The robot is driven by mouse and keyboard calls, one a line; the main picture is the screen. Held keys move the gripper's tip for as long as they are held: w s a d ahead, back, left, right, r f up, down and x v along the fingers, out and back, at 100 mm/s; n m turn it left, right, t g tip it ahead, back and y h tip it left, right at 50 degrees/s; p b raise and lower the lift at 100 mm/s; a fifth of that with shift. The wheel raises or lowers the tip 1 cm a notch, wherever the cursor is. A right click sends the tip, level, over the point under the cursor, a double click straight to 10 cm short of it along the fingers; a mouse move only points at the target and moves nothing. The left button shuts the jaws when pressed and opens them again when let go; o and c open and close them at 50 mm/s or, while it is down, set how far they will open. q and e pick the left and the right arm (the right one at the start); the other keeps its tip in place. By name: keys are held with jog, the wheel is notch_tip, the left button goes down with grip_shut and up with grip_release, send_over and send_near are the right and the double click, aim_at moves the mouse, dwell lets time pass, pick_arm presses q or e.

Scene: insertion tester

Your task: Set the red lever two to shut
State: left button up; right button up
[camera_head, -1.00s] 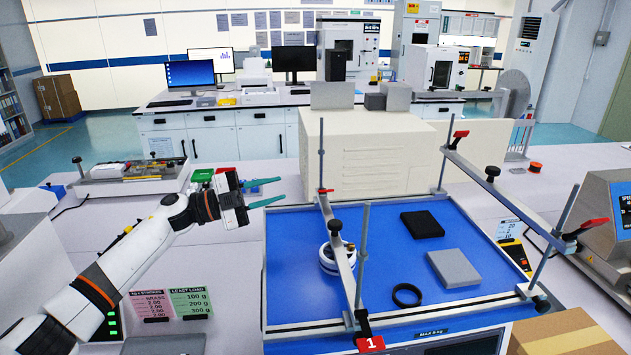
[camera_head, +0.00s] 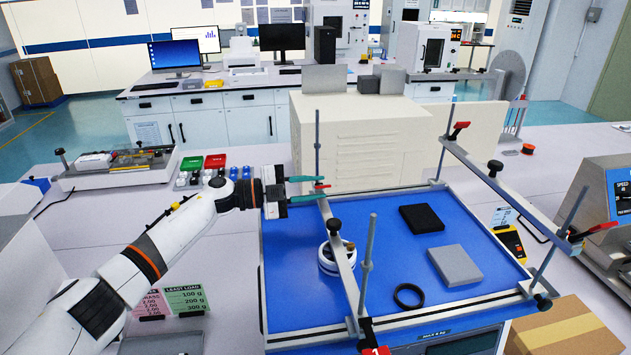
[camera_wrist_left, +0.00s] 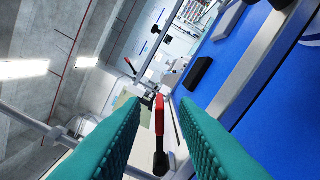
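A small red lever (camera_head: 321,187) sits at the far end of the left clamp bar (camera_head: 338,245). My left gripper (camera_head: 318,187) reaches it from the left, open, with its green fingers on either side of the lever. In the left wrist view the red lever (camera_wrist_left: 159,116) with a black lower part shows between the two spread fingers (camera_wrist_left: 158,125). I cannot tell whether either finger touches it. Other red levers are at the right bar's far end (camera_head: 459,128) and near end (camera_head: 600,228). I see no number two on any lever. My right gripper is not in view.
The blue platform (camera_head: 290,290) carries a round weight (camera_head: 328,262), a black block (camera_head: 421,218), a grey block (camera_head: 455,265) and a black ring (camera_head: 408,295). Upright rods rise through the bars. A beige box (camera_head: 360,140) stands behind.

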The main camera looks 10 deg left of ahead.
pick_arm(q)
jog(key=shift+w+d, duration=0.15)
jog(key=shift+d, duration=0.3)
grip_shut()
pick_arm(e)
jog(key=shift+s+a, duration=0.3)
